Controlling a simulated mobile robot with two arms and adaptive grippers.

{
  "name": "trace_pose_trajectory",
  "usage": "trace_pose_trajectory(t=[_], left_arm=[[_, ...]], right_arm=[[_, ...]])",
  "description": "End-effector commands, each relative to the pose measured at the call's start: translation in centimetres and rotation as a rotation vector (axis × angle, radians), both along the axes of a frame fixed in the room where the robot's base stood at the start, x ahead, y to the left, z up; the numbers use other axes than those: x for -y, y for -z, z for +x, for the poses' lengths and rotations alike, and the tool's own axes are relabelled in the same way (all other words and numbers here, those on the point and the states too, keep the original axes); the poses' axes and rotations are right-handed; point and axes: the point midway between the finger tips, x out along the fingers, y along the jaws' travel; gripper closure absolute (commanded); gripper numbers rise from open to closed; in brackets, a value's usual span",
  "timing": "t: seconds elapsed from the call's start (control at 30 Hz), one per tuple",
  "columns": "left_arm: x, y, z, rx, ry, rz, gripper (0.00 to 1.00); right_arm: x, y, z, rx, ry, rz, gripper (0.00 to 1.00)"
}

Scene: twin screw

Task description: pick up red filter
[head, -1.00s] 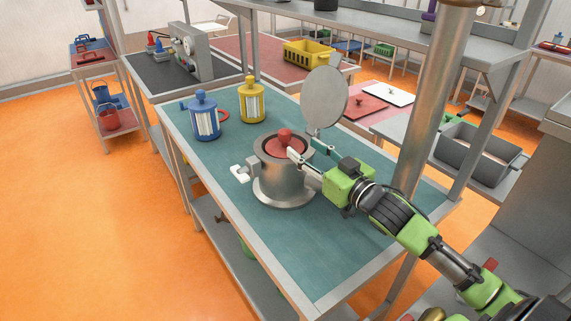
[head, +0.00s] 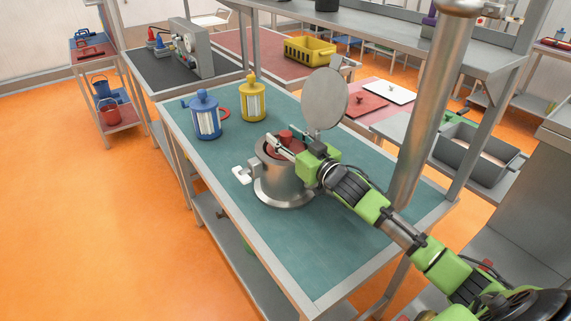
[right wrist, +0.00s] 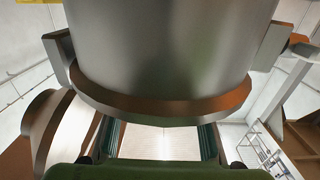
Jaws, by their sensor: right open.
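The red filter (head: 285,134) sits inside the open metal canister (head: 280,188) on the green-topped table; its knob shows above the rim, partly covered by my gripper. My right gripper (head: 281,140) reaches over the canister from the right, its fingers open around or just beside the knob; I cannot tell whether they touch it. In the right wrist view a large curved metal wall fills the top, apparently the canister, with my right gripper's fingers (right wrist: 157,140) spread apart below it. The filter cannot be made out there. My left gripper is not in view.
The round canister lid (head: 325,98) stands open behind the canister. A white clamp handle (head: 241,175) sticks out on its left. A blue filter (head: 205,115) and a yellow filter (head: 253,97) stand farther back on the table. The table's front (head: 315,255) is clear.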

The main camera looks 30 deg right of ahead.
Motion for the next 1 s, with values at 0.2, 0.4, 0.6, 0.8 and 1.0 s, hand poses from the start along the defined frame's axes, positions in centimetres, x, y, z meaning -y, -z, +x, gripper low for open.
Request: trace_pose_trajectory(t=[0.2,0.4,0.6,0.8,1.0], left_arm=[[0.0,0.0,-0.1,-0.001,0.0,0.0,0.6],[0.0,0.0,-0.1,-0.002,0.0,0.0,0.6],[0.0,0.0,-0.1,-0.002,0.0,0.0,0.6],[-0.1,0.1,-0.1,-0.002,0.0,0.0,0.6],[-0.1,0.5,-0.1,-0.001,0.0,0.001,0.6]], right_arm=[[0.0,0.1,0.0,-0.001,0.0,0.0,0.62],[0.0,0.1,0.0,-0.001,0.0,0.0,1.0],[0.0,-0.1,0.0,0.002,-0.001,0.0,1.0],[0.0,-0.6,0.0,0.004,-0.001,0.0,1.0],[0.0,-3.0,0.0,0.006,-0.002,-0.002,1.0]])
